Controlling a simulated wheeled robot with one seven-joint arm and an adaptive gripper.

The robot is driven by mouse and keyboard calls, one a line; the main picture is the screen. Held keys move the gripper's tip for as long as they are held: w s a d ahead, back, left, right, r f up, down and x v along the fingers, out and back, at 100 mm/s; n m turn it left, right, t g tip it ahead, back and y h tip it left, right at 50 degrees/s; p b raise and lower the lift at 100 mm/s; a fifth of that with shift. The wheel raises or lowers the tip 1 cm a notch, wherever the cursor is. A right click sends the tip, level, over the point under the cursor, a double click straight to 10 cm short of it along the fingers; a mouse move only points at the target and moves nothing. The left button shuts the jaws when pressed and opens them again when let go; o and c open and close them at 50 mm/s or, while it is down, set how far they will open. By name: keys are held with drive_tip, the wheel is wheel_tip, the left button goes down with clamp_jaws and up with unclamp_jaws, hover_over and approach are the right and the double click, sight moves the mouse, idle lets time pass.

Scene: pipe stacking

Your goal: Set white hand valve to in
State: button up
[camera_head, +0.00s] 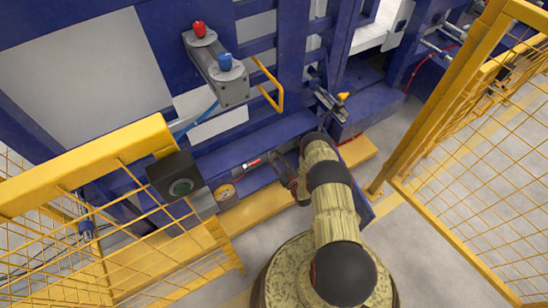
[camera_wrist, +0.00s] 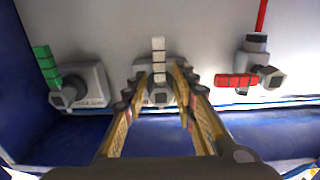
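The white hand valve (camera_wrist: 158,52) is at the centre of the wrist view, its segmented handle pointing straight up from a grey body on a pale panel. My gripper (camera_wrist: 160,80) is open, with one yellow-and-black finger on each side of the handle's lower part. A gap shows between the handle and the fingers; I cannot tell whether either touches. The fingertips partly hide the valve body. In the head view my gripper (camera_head: 282,172) is low against the blue machine frame, and the white valve cannot be made out there.
A green-handled valve (camera_wrist: 46,66) is left of the white one, its handle tilted up. A red-handled valve (camera_wrist: 237,80) is to the right, its handle roughly level, below a red pipe (camera_wrist: 261,18). Yellow fencing (camera_head: 90,165) flanks my arm.

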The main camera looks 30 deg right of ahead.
drive_tip(key=c, duration=0.6)
drive_tip(key=shift+d+r, duration=0.1)
drive_tip(key=shift+d, duration=0.1)
clamp_jaws()
